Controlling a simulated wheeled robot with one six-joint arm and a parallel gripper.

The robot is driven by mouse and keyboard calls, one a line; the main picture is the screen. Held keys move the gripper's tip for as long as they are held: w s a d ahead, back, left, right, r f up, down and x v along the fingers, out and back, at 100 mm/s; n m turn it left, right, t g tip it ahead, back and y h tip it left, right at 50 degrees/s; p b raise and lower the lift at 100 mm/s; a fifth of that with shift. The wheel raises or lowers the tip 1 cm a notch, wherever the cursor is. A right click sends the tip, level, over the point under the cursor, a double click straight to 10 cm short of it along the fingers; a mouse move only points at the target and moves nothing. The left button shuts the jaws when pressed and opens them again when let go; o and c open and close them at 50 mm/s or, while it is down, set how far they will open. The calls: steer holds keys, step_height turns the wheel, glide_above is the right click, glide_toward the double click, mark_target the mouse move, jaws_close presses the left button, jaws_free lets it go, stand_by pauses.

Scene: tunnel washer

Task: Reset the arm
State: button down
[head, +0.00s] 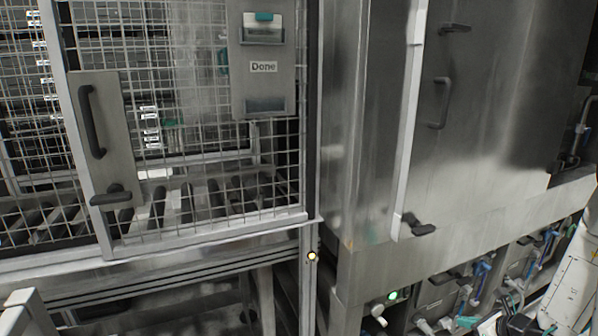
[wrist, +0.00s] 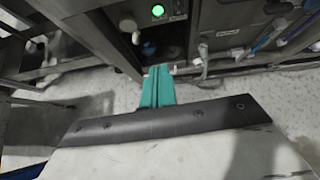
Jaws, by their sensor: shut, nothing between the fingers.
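My gripper (wrist: 158,88) shows in the wrist view as teal fingers closed together, with nothing between them. It points toward the lower front of the washer, above the pale floor, and touches nothing that I can see.
A steel washer cabinet (head: 480,130) with a closed door stands at the right. A mesh gate (head: 200,150) with a "Done" plate (head: 263,67) covers a roller conveyor at the left. A green light (wrist: 158,11) glows on the frame. Floor (wrist: 270,95) lies below.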

steer(key=s+a+r+n+g+y, duration=0.3)
steer(key=s+a+r+n+g, duration=0.1)
steer(key=a+r+n, duration=0.45)
steer(key=s+a+r+n+g+y, duration=0.3)
steer(key=s+a+r+n, duration=0.2)
steer(key=a+r+n, duration=0.3)
steer(key=s+a+r+n+h, duration=0.4)
steer(key=s+r+n, duration=0.3)
steer(key=s+r, duration=0.1)
steer(key=s+a+r+n+g+h, duration=0.1)
steer(key=s+a+r+n+h, duration=0.3)
steer(key=s+r+n, duration=0.4)
steer(key=shift+s+a+r+g+h, duration=0.15)
steer(key=shift+s+r+g+h, duration=0.15)
steer(key=shift+s+r+h, duration=0.4)
steer(key=shift+w+n, duration=0.1)
steer(key=shift+n, duration=0.15)
